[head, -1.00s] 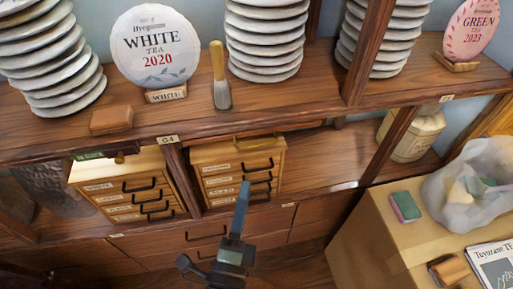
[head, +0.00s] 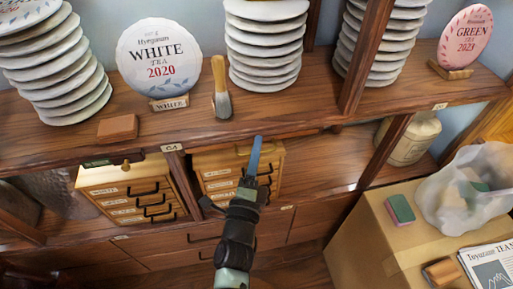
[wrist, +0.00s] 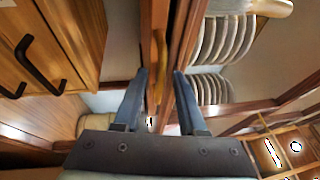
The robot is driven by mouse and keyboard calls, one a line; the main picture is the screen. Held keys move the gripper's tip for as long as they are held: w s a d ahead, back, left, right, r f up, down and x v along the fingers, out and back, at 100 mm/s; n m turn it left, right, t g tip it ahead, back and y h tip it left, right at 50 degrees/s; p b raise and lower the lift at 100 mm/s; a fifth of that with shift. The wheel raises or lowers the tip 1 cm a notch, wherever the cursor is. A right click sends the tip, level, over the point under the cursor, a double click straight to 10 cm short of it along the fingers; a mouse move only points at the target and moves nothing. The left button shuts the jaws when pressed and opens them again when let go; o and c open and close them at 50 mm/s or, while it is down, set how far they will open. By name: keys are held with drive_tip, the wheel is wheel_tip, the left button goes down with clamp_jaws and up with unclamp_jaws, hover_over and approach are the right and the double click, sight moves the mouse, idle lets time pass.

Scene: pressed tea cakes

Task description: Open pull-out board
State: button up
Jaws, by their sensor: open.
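The pull-out board (head: 292,140) shows in the head view as a thin wooden front tucked under the shelf, above the right small drawer box. In the wrist view, its narrow wooden front (wrist: 154,85) runs upright through the picture, with a yellowish bar handle (wrist: 162,55) on it. My gripper (head: 254,155) is raised in front of the board and hides part of it. In the wrist view, my gripper (wrist: 158,78) is open and empty, with its fingers on either side of the handle's line. I cannot tell whether the fingertips reach the handle.
Two small drawer boxes stand below, the left one (head: 130,190) and the right one (head: 215,180). Above are a white tea cake (head: 158,60), a brush (head: 221,90) and stacked cakes (head: 265,45). A cardboard box (head: 370,235) stands at the right.

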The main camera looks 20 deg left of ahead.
clamp_jaws()
idle(1.5)
